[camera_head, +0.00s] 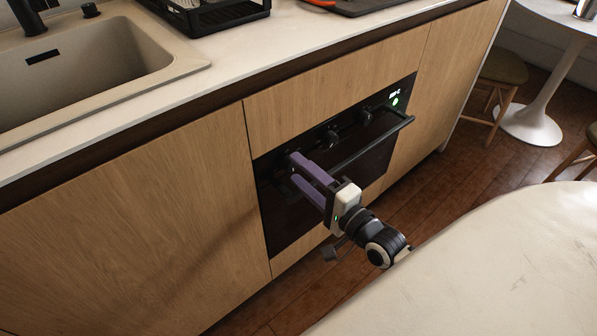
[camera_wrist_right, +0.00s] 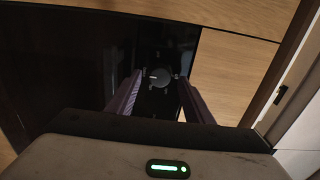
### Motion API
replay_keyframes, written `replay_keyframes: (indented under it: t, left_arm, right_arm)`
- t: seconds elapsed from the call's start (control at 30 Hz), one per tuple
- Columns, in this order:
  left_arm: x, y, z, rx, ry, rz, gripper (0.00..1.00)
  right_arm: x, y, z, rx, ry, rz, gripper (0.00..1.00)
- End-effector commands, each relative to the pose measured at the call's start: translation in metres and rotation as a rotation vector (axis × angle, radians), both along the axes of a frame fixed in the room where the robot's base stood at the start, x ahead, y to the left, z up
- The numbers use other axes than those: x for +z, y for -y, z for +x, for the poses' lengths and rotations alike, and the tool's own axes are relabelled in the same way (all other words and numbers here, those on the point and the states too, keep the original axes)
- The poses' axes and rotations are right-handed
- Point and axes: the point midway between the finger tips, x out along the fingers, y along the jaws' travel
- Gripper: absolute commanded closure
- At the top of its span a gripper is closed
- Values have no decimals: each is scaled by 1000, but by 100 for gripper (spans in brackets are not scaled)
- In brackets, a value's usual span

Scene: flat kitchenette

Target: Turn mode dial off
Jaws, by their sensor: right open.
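The oven (camera_head: 285,221) has a dark front panel with black round dials along its top. One dial (camera_head: 332,138) and another dial (camera_head: 363,116) show clearly to the right of my right gripper (camera_head: 296,169). My right gripper is open at the left end of the panel and mostly hides what lies behind its fingertips. In the right wrist view, a round dial (camera_wrist_right: 160,77) with a pale mark lies between the two purple fingers (camera_wrist_right: 158,88), with a gap on each side. No label tells which dial is the mode dial. My left gripper is not in view.
The oven's bar handle (camera_head: 372,141) sticks out just right of my right gripper. The counter (camera_head: 225,62) runs above, with a sink (camera_head: 90,60). A pale round table (camera_head: 500,265) stands close in front.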

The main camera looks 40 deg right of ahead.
Motion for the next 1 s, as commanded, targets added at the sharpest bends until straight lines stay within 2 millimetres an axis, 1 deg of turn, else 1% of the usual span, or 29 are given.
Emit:
replay_keyframes:
  t: [0.03, 0.13, 0.43, 0.67, 0.7, 1.0]
  left_arm:
    - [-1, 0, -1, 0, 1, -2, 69]
    - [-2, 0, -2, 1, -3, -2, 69]
    - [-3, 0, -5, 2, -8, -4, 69]
    - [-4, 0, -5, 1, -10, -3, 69]
    - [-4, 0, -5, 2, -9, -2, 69]
    - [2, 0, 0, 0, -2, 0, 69]
  right_arm:
    - [0, -1, 5, 0, 1, 1, 53]
    - [0, -1, 11, 1, 0, 0, 53]
    - [0, -2, 13, 1, -2, 0, 53]
    - [0, -1, 13, 1, -1, 0, 92]
    - [0, -1, 13, 1, -1, 0, 94]
    - [1, -1, 13, 0, 0, -43, 94]
